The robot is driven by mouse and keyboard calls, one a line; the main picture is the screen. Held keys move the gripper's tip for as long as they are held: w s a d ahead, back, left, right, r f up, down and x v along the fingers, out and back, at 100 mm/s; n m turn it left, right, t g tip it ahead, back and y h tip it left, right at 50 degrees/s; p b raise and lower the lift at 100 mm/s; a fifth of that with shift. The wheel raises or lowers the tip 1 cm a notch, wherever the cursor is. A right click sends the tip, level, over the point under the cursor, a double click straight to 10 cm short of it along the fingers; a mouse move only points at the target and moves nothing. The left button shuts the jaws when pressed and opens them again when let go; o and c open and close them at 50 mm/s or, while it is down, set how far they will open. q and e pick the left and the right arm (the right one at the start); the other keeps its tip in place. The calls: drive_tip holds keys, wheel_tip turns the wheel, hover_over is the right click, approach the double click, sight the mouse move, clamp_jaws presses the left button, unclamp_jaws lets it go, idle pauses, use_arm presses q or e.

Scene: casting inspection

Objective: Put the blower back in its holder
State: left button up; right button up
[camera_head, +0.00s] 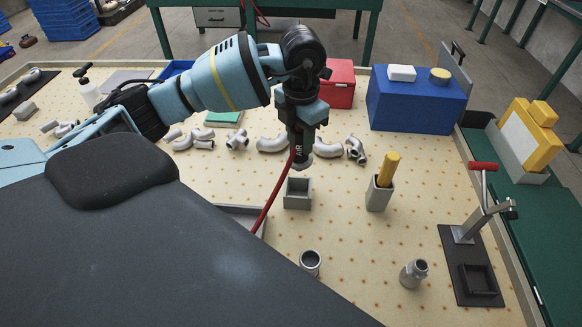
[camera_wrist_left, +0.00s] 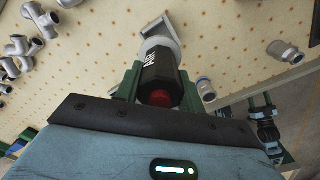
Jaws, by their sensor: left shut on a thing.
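The blower (camera_head: 300,138) is black with pale lettering and has a red hose hanging from it. My left gripper (camera_head: 301,112) is shut around the blower and holds it upright, nozzle down, above the table. In the left wrist view the blower (camera_wrist_left: 158,72) sits between the green fingers, with its red end towards the camera. A small grey open-topped box (camera_head: 297,201), which looks like the holder, stands below the nozzle and appears empty. It also shows past the blower's tip in the left wrist view (camera_wrist_left: 170,37). My right gripper is not in view.
A grey holder (camera_head: 377,199) with a yellow-handled tool stands to the right. Metal pipe fittings (camera_head: 271,145) lie behind. A toggle clamp fixture (camera_head: 462,233) is at front right. Two metal cylinders (camera_head: 310,261) (camera_head: 413,273) stand in front. A blue box (camera_head: 415,107) is at the back.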

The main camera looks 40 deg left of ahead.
sight(299, 168)
use_arm(q)
drive_tip(key=shift+d+r, duration=0.1)
drive_tip(key=shift+f, duration=4.85)
drive_tip(key=shift+f, duration=0.2)
drive_tip(key=o, duration=1)
